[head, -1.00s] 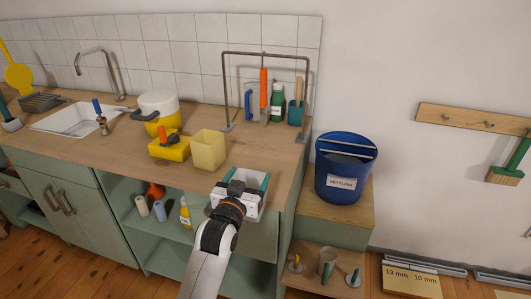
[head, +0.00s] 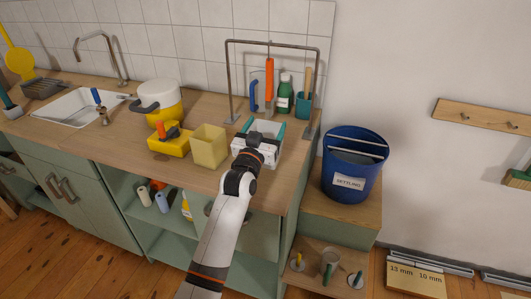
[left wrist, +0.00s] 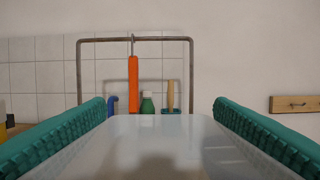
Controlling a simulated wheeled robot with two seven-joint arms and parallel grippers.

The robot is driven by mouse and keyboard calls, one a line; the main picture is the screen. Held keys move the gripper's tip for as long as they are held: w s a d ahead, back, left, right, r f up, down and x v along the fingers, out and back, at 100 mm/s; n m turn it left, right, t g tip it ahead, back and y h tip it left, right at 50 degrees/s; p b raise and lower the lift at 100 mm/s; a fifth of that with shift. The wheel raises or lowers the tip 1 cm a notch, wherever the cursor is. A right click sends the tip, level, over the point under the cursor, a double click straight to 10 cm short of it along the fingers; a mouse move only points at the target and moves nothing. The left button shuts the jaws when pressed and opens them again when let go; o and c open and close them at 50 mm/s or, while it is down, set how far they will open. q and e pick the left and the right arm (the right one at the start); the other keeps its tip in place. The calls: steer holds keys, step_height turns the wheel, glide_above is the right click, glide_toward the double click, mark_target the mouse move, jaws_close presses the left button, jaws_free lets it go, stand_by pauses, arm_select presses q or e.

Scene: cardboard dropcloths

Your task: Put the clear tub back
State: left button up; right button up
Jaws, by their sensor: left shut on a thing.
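The clear tub (head: 266,128) is a translucent, whitish open box. In the head view it is over the right end of the wooden counter, in front of the pipe frame. My left gripper (head: 262,141) is shut on the clear tub, with its green fingers along the sides. In the left wrist view the tub (left wrist: 160,140) fills the space between the two green finger pads. I cannot tell whether the tub's bottom touches the counter. My right gripper is in neither view.
Behind the tub stand a pipe frame (head: 231,80) with a hanging orange tool (head: 269,82), a green bottle (head: 285,94) and a teal cup (head: 303,106). A cream box (head: 209,147) and yellow caddy (head: 170,145) sit left. A blue bucket (head: 352,165) stands right, lower down.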

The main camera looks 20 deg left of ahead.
mark_target(270, 134)
arm_select(q)
steer(key=shift+f, duration=2.7)
steer(key=shift+f, duration=0.2)
steer(key=o, duration=2)
steer(key=shift+o, duration=0.2)
steer(key=shift+r, duration=0.25)
steer(key=s, duration=0.4)
steer(key=s+f, duration=0.1)
steer(key=s, duration=0.3)
steer(key=s+f+b, duration=0.1)
steer(key=s, duration=0.3)
steer(key=shift+a+f, duration=0.15)
steer(key=shift+f, duration=0.05)
